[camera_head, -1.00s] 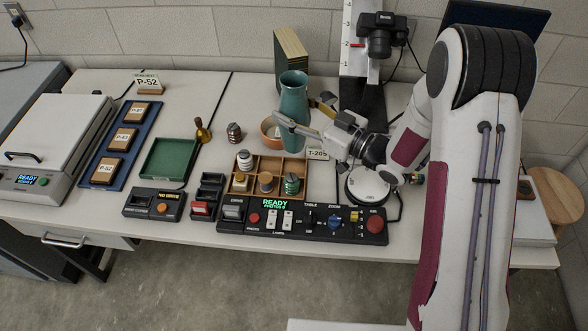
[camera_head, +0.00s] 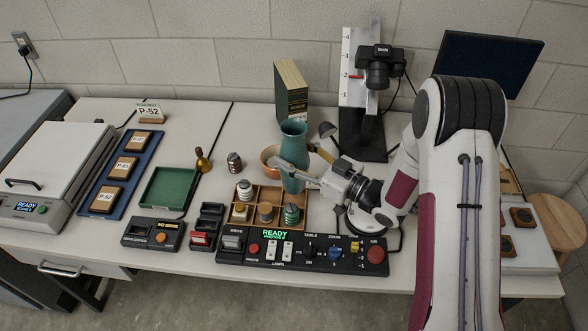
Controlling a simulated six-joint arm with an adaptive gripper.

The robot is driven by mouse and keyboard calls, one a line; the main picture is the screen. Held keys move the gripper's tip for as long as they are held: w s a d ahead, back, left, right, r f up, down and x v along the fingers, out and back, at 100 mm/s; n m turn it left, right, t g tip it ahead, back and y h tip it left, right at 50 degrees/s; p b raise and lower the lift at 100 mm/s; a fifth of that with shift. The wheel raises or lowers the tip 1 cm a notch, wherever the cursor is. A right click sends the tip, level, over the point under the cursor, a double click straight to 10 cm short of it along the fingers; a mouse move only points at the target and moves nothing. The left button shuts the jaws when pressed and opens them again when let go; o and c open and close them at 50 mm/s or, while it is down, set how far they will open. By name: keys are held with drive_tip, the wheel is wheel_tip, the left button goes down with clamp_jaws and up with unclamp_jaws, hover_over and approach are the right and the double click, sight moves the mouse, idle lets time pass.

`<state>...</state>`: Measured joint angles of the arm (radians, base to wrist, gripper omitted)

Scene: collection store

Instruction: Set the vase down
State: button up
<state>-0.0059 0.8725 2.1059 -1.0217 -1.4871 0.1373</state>
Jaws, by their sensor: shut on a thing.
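The teal vase (camera_head: 293,142) stands upright in my gripper (camera_head: 297,169), right of the middle of the head view. My gripper reaches in from the right, with one pale finger across the front of the vase; the other finger is mostly hidden behind it. The vase's lower end shows at the back right of the wooden compartment tray (camera_head: 263,192). I cannot tell whether its base touches the table or hangs above it.
An orange-brown bowl (camera_head: 269,157) stands close behind the vase, left of it. A green book-like box (camera_head: 291,92) and a camera stand (camera_head: 362,130) are at the back. A control console (camera_head: 300,248) lies in front. A green tray (camera_head: 168,188) at the left is empty.

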drive_tip(key=shift+f, duration=0.65)
drive_tip(key=shift+f, duration=2.2)
drive_tip(key=o, duration=1.4)
drive_tip(key=shift+c, duration=0.2)
